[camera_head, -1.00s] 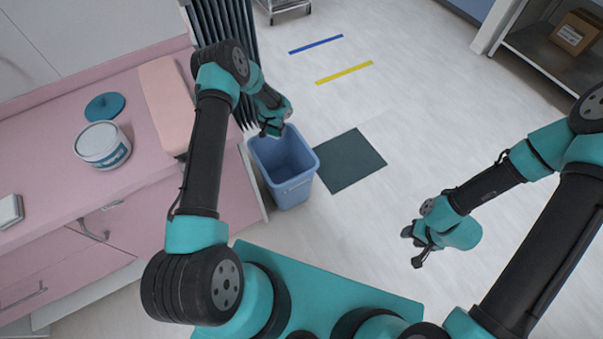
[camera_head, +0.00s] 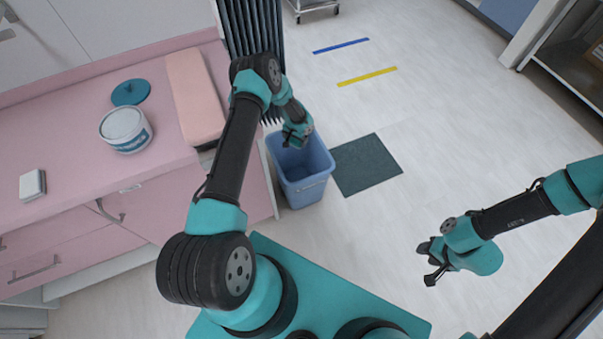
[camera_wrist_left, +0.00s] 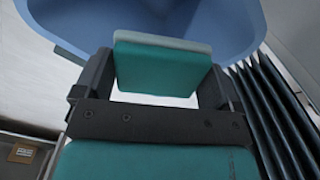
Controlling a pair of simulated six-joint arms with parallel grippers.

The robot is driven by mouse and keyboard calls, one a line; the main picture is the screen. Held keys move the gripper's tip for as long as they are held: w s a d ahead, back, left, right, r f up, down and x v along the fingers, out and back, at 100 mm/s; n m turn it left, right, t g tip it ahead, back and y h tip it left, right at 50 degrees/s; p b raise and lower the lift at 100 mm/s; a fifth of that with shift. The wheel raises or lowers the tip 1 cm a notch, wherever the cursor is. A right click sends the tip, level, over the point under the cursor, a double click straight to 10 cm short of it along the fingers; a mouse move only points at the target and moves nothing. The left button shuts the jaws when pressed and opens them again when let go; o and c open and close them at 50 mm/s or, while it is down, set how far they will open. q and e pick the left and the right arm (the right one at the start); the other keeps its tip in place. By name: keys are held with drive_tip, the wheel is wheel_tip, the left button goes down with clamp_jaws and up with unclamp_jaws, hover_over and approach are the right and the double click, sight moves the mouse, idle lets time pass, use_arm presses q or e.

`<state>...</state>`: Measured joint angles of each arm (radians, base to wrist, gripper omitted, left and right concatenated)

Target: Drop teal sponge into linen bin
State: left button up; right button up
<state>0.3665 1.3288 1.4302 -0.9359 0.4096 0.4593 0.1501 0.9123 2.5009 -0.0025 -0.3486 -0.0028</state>
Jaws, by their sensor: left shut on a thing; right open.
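The teal sponge (camera_wrist_left: 163,66) is held between the jaws of my left gripper, seen in the left wrist view. My left gripper (camera_head: 296,138) is shut on it at the blue linen bin (camera_head: 303,187). The bin's opening lies beneath the sponge, and its inside also shows in the left wrist view (camera_wrist_left: 75,22). In the head view the sponge is hard to make out behind the gripper. My right gripper (camera_head: 430,262) is open and empty over bare floor at the right.
A pink counter (camera_head: 65,147) at left carries a tub (camera_head: 125,130), a teal lid (camera_head: 130,92), a pink pad (camera_head: 195,97) and a small white block (camera_head: 32,185). A dark pleated curtain (camera_head: 252,30) hangs behind the bin. A dark green mat (camera_head: 365,165) lies right of it.

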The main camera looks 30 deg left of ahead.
use_arm(q)
drive_tip(key=shift+f, duration=1.95)
drive_tip(key=o, duration=0.7)
drive_tip(key=shift+r, duration=0.15)
wheel_tip(320, 180, up, 17)
drive_tip(key=shift+r, duration=0.1)
drive_tip(key=s+d+h, duration=0.3)
drive_tip(key=s+d, duration=0.5)
drive_tip(key=d, duration=0.1)
drive_tip(key=s+d+r, duration=0.1)
drive_tip(key=s+d, duration=0.1)
drive_tip(key=s, duration=0.5)
drive_tip(key=s+d+r+n, duration=0.1)
drive_tip(key=s+d+r, duration=0.1)
drive_tip(key=s, duration=0.5)
drive_tip(key=s+d+r+n, duration=0.1)
drive_tip(key=s+d, duration=0.3)
drive_tip(key=s, duration=0.3)
drive_tip(key=shift+s+d+r+t+h, duration=0.25)
drive_tip(key=shift+s+t+h, duration=0.15)
